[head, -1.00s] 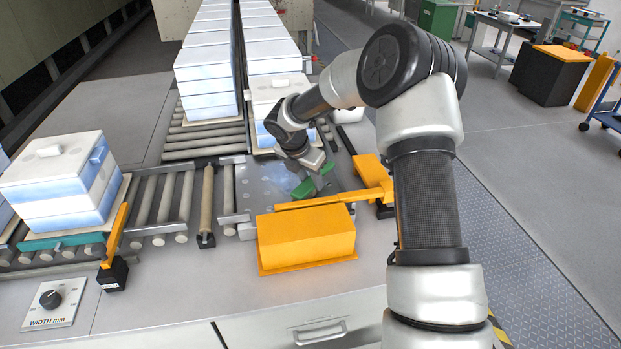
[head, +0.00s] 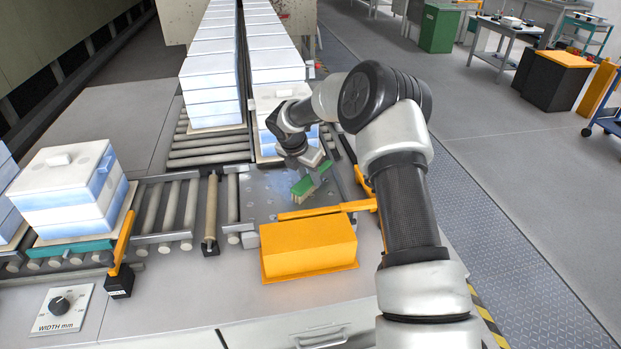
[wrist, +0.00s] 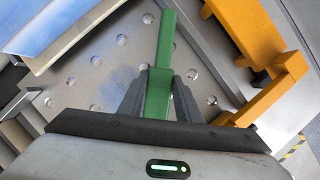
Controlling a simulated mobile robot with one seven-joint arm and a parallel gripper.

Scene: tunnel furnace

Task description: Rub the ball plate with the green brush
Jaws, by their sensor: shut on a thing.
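The ball plate (head: 262,196) is a grey metal plate with round balls, at the junction of the roller tracks. It fills much of the wrist view (wrist: 100,72). The green brush (head: 303,186) is over the right part of the plate. In the wrist view the brush (wrist: 165,45) points away from me between the fingers. My gripper (wrist: 159,95) is shut on the brush. In the head view my gripper (head: 312,172) is just above the plate's right side. The bristles are hard to see, and I cannot tell whether they touch the plate.
A yellow box (head: 308,248) with a yellow bar (head: 310,212) stands in front of the plate. White and blue stacks (head: 280,100) stand behind the plate on rollers. Another stack (head: 68,200) is on the left rollers. A width dial (head: 60,306) lies front left.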

